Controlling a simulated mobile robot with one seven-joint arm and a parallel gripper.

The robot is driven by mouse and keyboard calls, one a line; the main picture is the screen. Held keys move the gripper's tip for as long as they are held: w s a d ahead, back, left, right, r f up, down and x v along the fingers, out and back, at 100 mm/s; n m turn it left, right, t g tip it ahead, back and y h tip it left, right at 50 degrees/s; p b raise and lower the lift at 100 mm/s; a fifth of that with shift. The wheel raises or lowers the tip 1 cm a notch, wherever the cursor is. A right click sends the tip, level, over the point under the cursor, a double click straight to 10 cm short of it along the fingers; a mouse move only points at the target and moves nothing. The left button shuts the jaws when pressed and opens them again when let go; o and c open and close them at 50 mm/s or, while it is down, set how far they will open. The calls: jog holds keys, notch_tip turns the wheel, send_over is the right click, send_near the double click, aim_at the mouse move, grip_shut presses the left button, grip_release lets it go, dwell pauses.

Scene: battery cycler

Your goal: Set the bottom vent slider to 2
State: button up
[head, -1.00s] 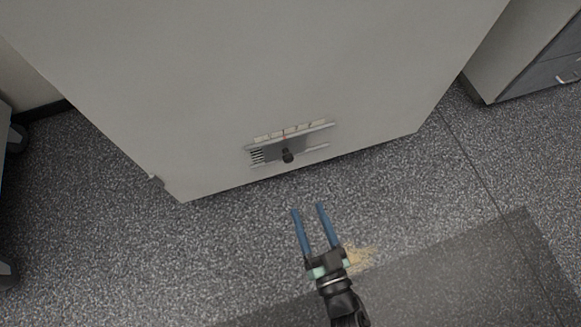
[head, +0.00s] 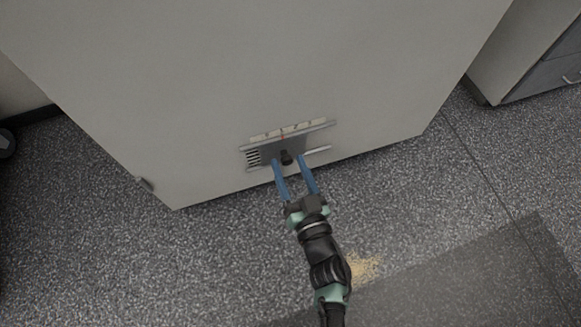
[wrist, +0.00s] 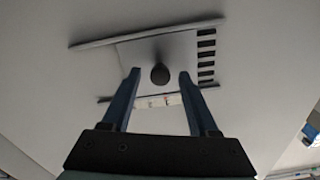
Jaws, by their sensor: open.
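The bottom vent slider (head: 270,151) is a grey plate between two rails low on the pale cabinet front. Its dark knob (head: 286,157) stands out from the plate, and it also shows in the wrist view (wrist: 160,74). Open slots show at the plate's left end in the head view. A label strip (head: 290,130) with a red mark runs above the upper rail; its digits are too small to read. My gripper (head: 288,160) is open, with blue fingers on either side of the knob. In the wrist view the fingers (wrist: 160,72) are apart from the knob.
The cabinet (head: 270,70) rises above the vent. Speckled floor (head: 420,190) is open around my arm. A tan patch of grains (head: 364,267) lies on the floor beside the arm. A grey drawer unit (head: 540,75) stands at the right.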

grip_shut()
dwell(1.4)
